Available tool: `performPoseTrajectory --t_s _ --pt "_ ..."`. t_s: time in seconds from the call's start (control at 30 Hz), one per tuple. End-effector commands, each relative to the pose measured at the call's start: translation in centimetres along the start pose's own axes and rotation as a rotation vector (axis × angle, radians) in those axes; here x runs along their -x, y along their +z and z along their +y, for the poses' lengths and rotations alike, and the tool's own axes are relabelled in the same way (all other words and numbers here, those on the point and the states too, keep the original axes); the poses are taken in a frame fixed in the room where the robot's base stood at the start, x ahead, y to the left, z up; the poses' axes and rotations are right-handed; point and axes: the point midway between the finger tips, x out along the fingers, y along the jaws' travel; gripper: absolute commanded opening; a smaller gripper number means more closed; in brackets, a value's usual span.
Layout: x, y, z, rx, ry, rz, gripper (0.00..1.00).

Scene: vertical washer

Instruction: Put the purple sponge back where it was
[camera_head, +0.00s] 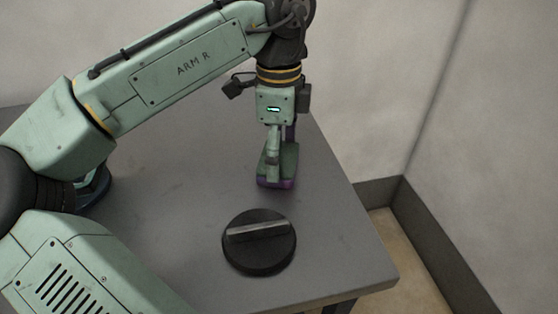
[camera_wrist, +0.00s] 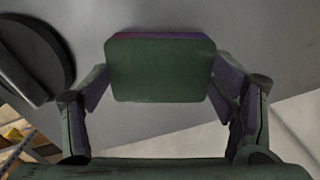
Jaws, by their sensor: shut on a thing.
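The purple sponge (camera_head: 282,183) has a dark green face on top and a purple underside. It is in my gripper (camera_head: 279,165), low over the right part of the grey table; I cannot tell whether it touches the tabletop. In the wrist view the sponge (camera_wrist: 160,72) shows its green face, with a purple strip along the far edge. My gripper's fingers (camera_wrist: 165,88) are closed on its two sides.
A round black base (camera_head: 258,258) with a pale bar across its top stands on the table (camera_head: 180,190), nearer the front than the sponge. It also shows at the left in the wrist view (camera_wrist: 60,40). The table's right edge is close; a wall stands beyond.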

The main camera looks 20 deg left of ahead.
Motion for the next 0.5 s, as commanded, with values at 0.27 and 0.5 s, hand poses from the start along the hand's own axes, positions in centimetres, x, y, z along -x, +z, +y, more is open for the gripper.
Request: performPoseTrajectory --t_s 0.27,0.5 --pt "0.01 -0.02 -0.01 0.0 0.0 0.001 0.52" --pt "-0.24 -0.02 -0.01 0.0 0.0 0.001 0.87"
